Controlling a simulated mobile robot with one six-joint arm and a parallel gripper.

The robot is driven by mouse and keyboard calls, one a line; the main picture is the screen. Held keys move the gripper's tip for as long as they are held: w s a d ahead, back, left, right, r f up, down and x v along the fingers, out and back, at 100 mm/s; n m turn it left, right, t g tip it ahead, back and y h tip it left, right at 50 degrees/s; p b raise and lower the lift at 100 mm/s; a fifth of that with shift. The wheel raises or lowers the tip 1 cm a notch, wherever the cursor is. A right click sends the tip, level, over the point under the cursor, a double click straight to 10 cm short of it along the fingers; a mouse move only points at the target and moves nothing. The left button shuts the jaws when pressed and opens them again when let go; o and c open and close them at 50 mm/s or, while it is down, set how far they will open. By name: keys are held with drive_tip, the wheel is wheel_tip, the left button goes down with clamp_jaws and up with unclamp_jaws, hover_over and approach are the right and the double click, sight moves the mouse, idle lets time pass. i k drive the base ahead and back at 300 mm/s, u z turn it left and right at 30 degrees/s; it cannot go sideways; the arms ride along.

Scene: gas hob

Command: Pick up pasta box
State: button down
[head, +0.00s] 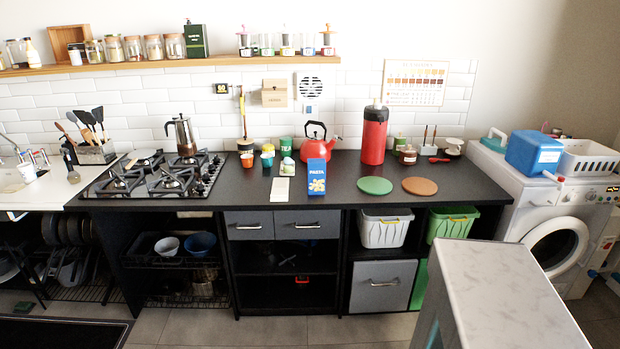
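The pasta box (317,177) is blue with a white label and yellow pasta pictured on it. It stands upright near the front edge of the black counter (340,196), right of the middle of the hob and in front of the red kettle. Nothing hides its front face. My gripper is not in the head view, so its state does not show.
The red kettle (317,146) is just behind the box. A marble-topped block (500,290) stands in the right foreground.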

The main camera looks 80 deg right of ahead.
sight(316, 168)
drive_tip(key=u, duration=0.2)
drive_tip(key=k, duration=0.2)
drive_tip(key=z, duration=2.9)
drive_tip(key=i, duration=0.6)
drive_tip(key=z, duration=0.15)
drive_tip(key=k, duration=0.25)
drive_tip(key=u, duration=0.05)
